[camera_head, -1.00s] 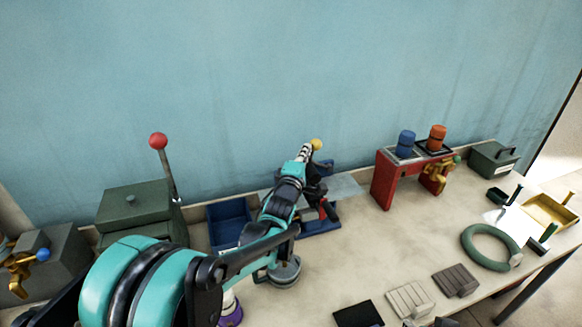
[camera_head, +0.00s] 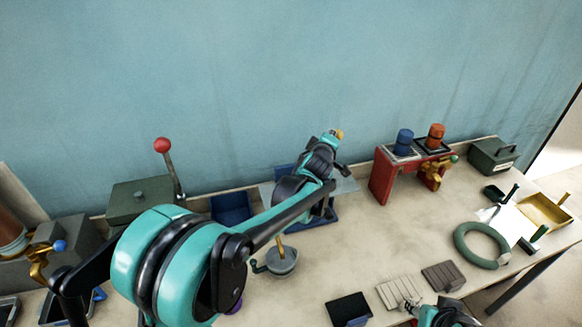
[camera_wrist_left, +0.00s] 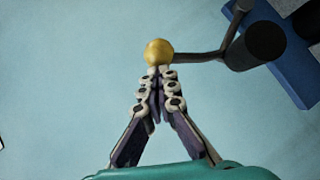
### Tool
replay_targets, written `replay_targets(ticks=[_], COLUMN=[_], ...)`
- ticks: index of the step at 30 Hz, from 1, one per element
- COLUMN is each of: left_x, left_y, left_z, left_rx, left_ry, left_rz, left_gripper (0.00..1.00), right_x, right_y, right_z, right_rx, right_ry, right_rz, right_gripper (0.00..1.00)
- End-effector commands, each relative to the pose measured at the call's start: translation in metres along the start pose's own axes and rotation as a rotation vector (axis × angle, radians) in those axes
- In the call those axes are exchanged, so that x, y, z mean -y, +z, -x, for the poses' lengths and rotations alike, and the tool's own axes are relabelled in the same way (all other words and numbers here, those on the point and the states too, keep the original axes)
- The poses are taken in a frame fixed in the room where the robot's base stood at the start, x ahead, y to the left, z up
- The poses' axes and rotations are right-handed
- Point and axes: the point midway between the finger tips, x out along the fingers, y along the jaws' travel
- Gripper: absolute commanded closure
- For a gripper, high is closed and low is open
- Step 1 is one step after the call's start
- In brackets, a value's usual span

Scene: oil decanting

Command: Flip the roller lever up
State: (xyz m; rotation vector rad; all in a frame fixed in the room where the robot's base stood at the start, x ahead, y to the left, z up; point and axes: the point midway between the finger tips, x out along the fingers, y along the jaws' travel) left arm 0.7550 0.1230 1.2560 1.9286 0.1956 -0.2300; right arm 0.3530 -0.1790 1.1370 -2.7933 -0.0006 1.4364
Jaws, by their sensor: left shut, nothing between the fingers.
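The roller lever's yellow ball knob (camera_head: 340,134) shows at the far end of my left arm, near the wall in the head view. In the left wrist view the yellow knob (camera_wrist_left: 159,52) sits on a dark bent rod that runs right to a black cylinder (camera_wrist_left: 255,46) by a blue base (camera_wrist_left: 290,68). My left gripper (camera_wrist_left: 160,72) is shut and empty, its fingertips close against the knob's lower side; contact is hard to tell. In the head view my left arm hides most of the roller stand. My right gripper (camera_head: 410,303) is partly in view at the bottom, fingers too small to read.
A red-knobbed lever (camera_head: 162,145) stands by a green box at the left. A red stand (camera_head: 382,180) with blue and orange caps is to the right. A grey round pot (camera_head: 282,264) lies below my left arm. A green ring (camera_head: 462,232) lies at the right.

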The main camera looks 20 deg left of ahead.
Motion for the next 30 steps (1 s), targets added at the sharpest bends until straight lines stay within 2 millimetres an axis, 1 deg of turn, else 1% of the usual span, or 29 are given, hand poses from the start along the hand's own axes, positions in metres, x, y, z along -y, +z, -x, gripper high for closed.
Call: replay_targets(ticks=[1, 4, 12, 27, 30], left_x=[-0.005, -0.009, -0.012, -0.013, -0.014], left_y=[0.003, 0.008, 0.016, 0.018, 0.015], left_z=[-0.002, -0.006, -0.012, -0.013, -0.012], left_rx=[0.002, 0.001, 0.0, 0.001, 0.001], left_ry=[-0.014, -0.04, -0.08, -0.084, -0.084], left_rz=[-0.021, -0.059, -0.112, -0.119, -0.119], left_gripper=[1.0, 1.0, 1.0, 1.0, 1.0], right_x=[0.0, 0.0, 0.0, 0.0, 0.0], right_y=[-0.003, -0.005, -0.007, -0.008, -0.009], right_z=[0.004, 0.007, 0.011, 0.011, 0.012], right_rx=[0.0, 0.0, 0.0, 0.0, 0.0], right_ry=[0.0, 0.0, 0.0, 0.0, 0.0], right_rz=[0.0, 0.0, 0.0, 0.0, 0.0], right_gripper=[0.6, 0.6, 0.6, 0.6, 0.6])
